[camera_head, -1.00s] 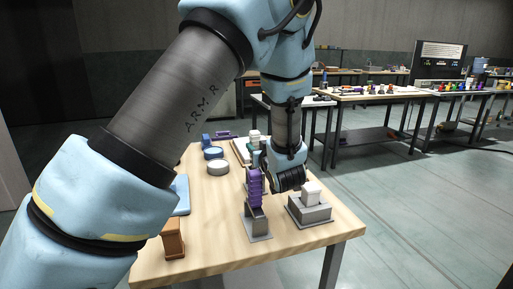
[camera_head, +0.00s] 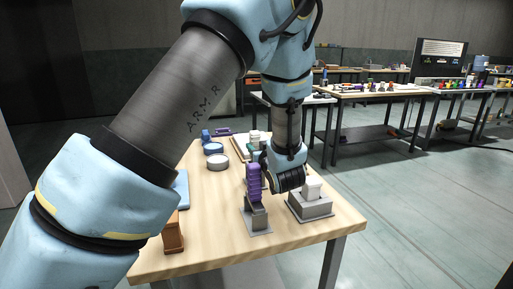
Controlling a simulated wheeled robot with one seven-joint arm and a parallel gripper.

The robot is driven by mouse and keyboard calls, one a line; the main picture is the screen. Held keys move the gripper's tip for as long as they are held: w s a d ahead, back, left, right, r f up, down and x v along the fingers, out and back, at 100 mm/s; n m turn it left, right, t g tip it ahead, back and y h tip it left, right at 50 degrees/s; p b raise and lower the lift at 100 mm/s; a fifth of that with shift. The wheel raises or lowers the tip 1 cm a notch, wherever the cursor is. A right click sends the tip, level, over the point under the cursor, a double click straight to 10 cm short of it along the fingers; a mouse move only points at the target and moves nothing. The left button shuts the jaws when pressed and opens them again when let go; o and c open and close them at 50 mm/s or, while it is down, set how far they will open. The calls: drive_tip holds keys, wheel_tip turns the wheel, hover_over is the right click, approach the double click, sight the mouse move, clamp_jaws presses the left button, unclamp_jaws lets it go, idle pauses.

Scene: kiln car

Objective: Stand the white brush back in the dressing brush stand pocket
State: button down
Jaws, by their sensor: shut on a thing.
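The white brush (camera_head: 313,187) shows as a pale upright block at the top of the grey brush stand (camera_head: 310,208), near the table's right edge. My gripper (camera_head: 302,183) reaches it from the left, with its dark body roughly level, and is shut on it. The fingertips are mostly hidden. The brush's lower end is hidden, so I cannot tell whether it sits in the pocket or just above it.
A purple ribbed piece (camera_head: 254,181) stands on a grey holder (camera_head: 257,219) close left of my gripper. A brown block (camera_head: 173,233) is at the front left. Round pots (camera_head: 217,162) stand farther back. The wooden table (camera_head: 215,250) is bare along its front.

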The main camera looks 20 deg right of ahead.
drive_tip(key=shift+c, duration=2.2)
unclamp_jaws()
drive_tip(key=s+r+p, duration=0.1)
drive_tip(key=s, duration=0.7)
drive_tip(key=shift+a, duration=0.4)
wheel_tip(320, 180, up, 10)
drive_tip(key=shift+w, duration=0.15)
idle(0.7)
